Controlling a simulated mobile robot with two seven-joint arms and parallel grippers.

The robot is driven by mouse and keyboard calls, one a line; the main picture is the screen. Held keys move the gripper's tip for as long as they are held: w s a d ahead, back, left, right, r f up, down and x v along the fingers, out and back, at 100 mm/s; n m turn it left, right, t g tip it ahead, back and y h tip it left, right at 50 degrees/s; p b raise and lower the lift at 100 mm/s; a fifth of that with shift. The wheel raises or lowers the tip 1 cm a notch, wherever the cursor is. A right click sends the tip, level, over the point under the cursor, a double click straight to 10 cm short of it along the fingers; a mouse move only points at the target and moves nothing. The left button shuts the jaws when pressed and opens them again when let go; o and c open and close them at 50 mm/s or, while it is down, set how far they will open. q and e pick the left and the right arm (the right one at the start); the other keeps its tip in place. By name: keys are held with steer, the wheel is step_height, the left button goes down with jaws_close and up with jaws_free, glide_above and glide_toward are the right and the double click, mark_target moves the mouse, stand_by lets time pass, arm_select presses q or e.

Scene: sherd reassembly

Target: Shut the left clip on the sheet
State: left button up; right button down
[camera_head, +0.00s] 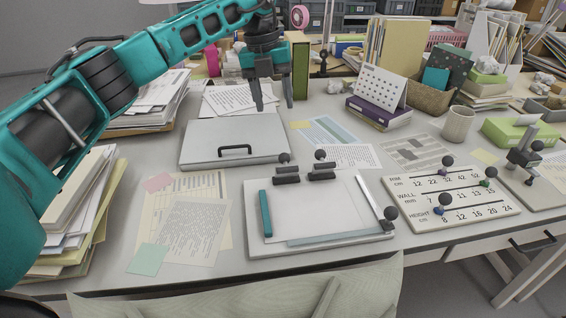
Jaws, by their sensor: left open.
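A drawing board (252,243) lies at the front middle of the table with a pale sheet (310,208) on it. The left clip (287,179) is a dark bar at the board's back edge, with a round black knob standing behind it. The right clip (322,176) sits beside it with a similar knob. I cannot tell surely whether either clip presses on the sheet. My left gripper (274,106) points down behind the board, above the back of the table. It is open, empty and apart from both clips. My right gripper is out of view.
A teal bar (265,213) and a ruler with a black knob lie on the board. A grey lidded case (195,151) stands behind left. A panel with number scales (455,222) lies right. Paper stacks (75,215) stand left. A chair back is in front.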

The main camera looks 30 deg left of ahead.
mark_target(283, 154)
arm_select(q)
steer(key=f+b, duration=0.1)
steer(key=f, duration=0.3)
steer(key=d+f+b, duration=0.1)
steer(key=f, duration=0.4)
steer(key=d+f+b, duration=0.1)
steer(key=f, duration=0.4)
steer(key=shift+w+f, duration=0.2)
steer(key=shift+w, duration=0.2)
steer(key=shift+a, duration=0.1)
steer(key=c, duration=1)
steer(key=shift+r, duration=0.1)
steer(key=shift+c, duration=0.2)
